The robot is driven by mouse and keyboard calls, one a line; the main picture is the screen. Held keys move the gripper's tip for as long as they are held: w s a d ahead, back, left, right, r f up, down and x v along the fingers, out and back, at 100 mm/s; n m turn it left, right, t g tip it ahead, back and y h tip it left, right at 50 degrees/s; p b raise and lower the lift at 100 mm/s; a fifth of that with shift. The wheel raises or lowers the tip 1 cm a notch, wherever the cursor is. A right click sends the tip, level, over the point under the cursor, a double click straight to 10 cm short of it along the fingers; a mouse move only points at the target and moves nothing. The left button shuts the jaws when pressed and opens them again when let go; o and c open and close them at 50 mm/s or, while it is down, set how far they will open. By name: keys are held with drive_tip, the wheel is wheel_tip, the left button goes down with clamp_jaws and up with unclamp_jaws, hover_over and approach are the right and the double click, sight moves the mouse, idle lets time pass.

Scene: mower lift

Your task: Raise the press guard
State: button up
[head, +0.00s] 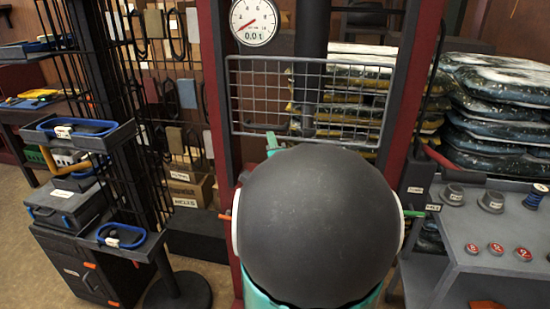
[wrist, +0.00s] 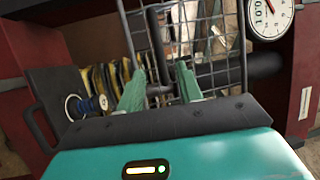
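The press guard (head: 310,100) is a grey wire-mesh panel in the head view. It hangs between the red press uprights, below the gauge and in front of the dark ram. The guard also shows in the wrist view (wrist: 204,45), beyond the fingers. My gripper (wrist: 158,80) is open, its two green fingers apart with no object clearly held between them. The fingertips are close to an edge of the mesh; I cannot tell whether they touch it. In the head view my dark round arm link hides most of the gripper; a green piece shows near the guard's lower edge.
The round gauge (head: 255,22) reads 0.0t. Stacked bags (head: 500,100) lie behind. A black rack (head: 85,140) with trays stands at left, close to the press.

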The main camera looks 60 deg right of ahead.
drive_tip(key=v, duration=0.5)
drive_tip(key=shift+w, duration=0.1)
drive_tip(key=shift+w, duration=0.1)
idle(0.3)
drive_tip(key=w+a+f+n+g+y, duration=0.1)
drive_tip(key=w+a+n+y, duration=0.4)
drive_tip(key=a, duration=0.5)
drive_tip(key=w+a+f+n+g+y, duration=0.2)
drive_tip(key=a+n+y, duration=0.1)
drive_tip(key=a+n, duration=0.6)
drive_tip(key=s+a+n+g+y, duration=0.2)
drive_tip(key=s+a+n, duration=0.1)
drive_tip(key=a, duration=0.3)
drive_tip(key=s+a+f+n+g+y, duration=0.1)
drive_tip(key=s+a+n+g+y, duration=0.1)
drive_tip(key=s+a+n, duration=0.2)
drive_tip(key=s+a+f+n+g+y, duration=0.1)
drive_tip(key=s+a+n, duration=0.3)
drive_tip(key=a, duration=0.6)
drive_tip(key=shift+a+f+n+g+y, duration=0.2)
drive_tip(key=shift+n+g+y, duration=0.2)
drive_tip(key=shift+n, duration=0.1)
drive_tip(key=shift+s+d, duration=0.1)
drive_tip(key=shift+d, duration=0.1)
